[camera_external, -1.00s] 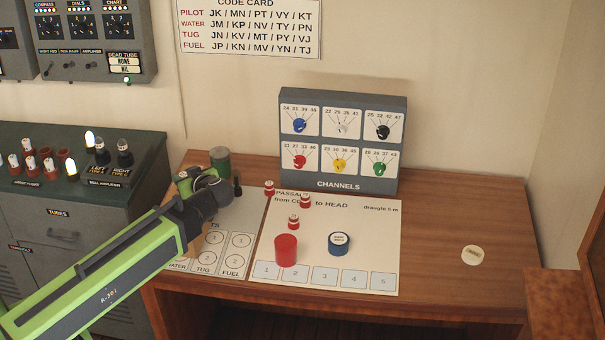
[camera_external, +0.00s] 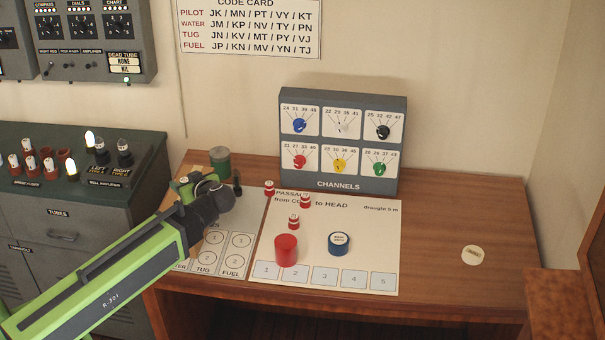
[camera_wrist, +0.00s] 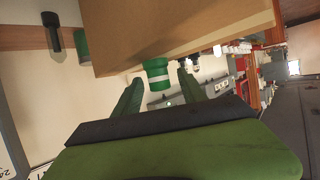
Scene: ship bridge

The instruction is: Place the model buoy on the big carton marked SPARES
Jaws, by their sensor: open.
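In the wrist view, a green and white banded piece that looks like the model buoy (camera_wrist: 157,72) shows between my open fingers. My gripper (camera_wrist: 160,75) has one finger on each side of it; I cannot tell whether they touch it. A big brown carton (camera_wrist: 175,28) fills the upper middle of this tilted view, with the buoy at its edge. The SPARES marking is not visible, and whether the buoy rests on the carton is unclear. In the external view my gripper (camera_external: 188,184) is at the desk's left end, and my arm hides most of the carton and the buoy.
A green can (camera_external: 220,161) and a dark upright peg (camera_external: 237,184) stand close behind my wrist. A red cylinder (camera_external: 286,249), a blue round piece (camera_external: 339,243) and small red pieces lie on the chart. The CHANNELS panel (camera_external: 343,144) stands behind. The desk's right side is mostly clear.

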